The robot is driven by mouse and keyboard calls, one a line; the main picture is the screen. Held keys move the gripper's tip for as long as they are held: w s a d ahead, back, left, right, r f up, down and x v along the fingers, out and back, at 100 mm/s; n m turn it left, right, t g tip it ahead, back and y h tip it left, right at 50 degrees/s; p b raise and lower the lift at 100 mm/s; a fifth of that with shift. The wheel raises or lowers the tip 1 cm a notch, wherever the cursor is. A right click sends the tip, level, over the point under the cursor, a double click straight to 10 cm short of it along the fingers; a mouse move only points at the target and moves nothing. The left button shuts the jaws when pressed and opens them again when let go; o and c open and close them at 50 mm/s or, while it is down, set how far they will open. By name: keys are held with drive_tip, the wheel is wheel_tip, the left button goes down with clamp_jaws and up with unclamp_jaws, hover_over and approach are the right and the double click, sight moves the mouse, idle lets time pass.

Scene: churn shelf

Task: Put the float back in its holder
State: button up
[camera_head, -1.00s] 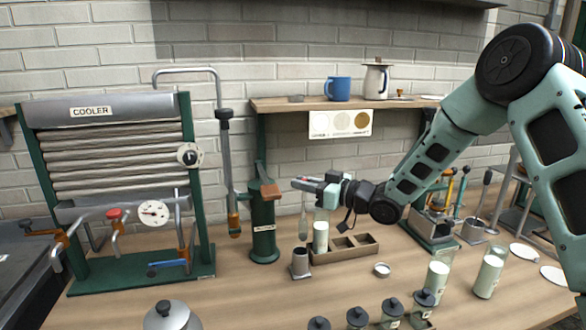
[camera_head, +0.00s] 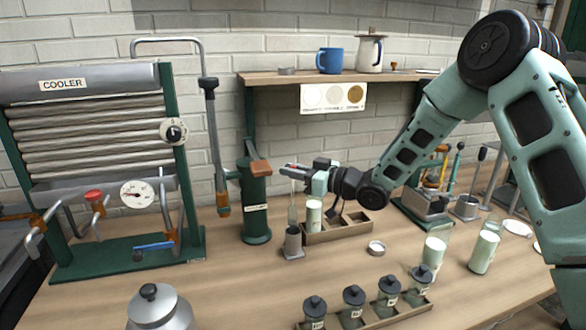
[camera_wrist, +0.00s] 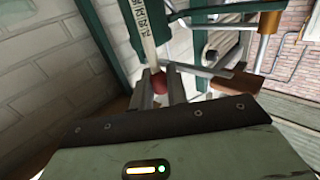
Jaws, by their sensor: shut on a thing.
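My gripper (camera_head: 291,169) is shut on the float and reaches in from the right. The float (camera_head: 293,210) is a slim, pale glass piece that hangs roughly upright below the fingers. In the wrist view its scaled stem (camera_wrist: 140,22) shows beyond the fingertips, with a red knob (camera_wrist: 159,83) between them. A small grey metal cup on a square foot, which looks like the holder (camera_head: 293,243), stands on the table just below the float. The float's lower end is close to the cup's rim; I cannot tell whether it is inside.
A wooden compartment tray (camera_head: 345,232) with a milk-filled glass (camera_head: 314,216) stands right beside the cup. A green pump (camera_head: 256,205) stands to its left. A small round dish (camera_head: 376,248) and a rack of lidded jars (camera_head: 388,291) are in front. Table front of the cup is clear.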

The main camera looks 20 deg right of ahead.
sight(293, 198)
drive_tip(key=shift+f+b, duration=3)
drive_tip(key=shift+f, duration=1.05)
drive_tip(key=o, duration=0.8)
drive_tip(key=shift+o, duration=0.2)
drive_tip(key=b+v, duration=0.2)
drive_tip(key=v, duration=1.5)
drive_tip(key=shift+d, duration=0.2)
